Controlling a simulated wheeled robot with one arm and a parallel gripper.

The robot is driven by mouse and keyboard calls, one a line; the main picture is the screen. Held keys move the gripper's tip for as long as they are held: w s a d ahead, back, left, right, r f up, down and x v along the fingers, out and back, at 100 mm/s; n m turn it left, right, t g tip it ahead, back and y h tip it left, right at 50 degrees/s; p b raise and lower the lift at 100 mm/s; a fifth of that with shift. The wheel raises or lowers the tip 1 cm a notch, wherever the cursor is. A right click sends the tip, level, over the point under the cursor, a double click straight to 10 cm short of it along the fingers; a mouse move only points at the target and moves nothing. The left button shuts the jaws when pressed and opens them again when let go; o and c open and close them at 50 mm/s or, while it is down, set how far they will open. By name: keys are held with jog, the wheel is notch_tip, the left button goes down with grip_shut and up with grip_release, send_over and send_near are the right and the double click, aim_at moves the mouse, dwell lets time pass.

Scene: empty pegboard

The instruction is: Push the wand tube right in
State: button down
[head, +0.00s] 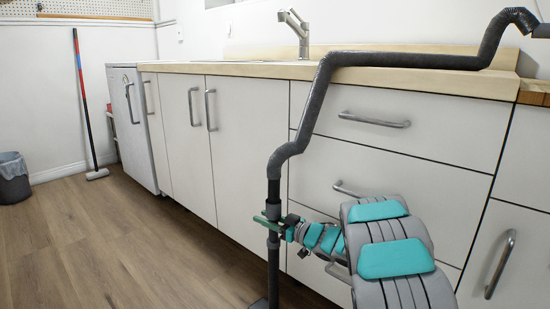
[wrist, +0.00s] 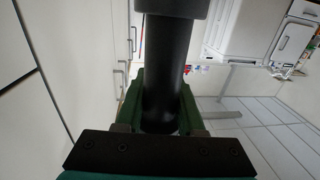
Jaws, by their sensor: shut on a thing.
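The black wand tube (head: 273,262) stands close to upright in front of the cabinets, below a thick grey hose (head: 300,115). My gripper (head: 268,222) comes in from the right and is shut around the tube, part way up. In the wrist view the dark tube (wrist: 163,70) runs between my two green fingers, one on each side. A wider dark collar (wrist: 172,8) shows around the tube at the top edge of that view. How deep the tube sits inside the collar is hidden. A dark floor piece (head: 260,304) is partly visible at the bottom edge.
White cabinets and drawers (head: 400,135) with bar handles stand close behind the tube. The hose bends over the wooden countertop (head: 440,78) to the right. A mop (head: 85,105) and a grey bin (head: 13,180) stand at the left. The wooden floor at left is clear.

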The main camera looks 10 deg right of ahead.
jog(key=shift+f, duration=1.2)
grip_release()
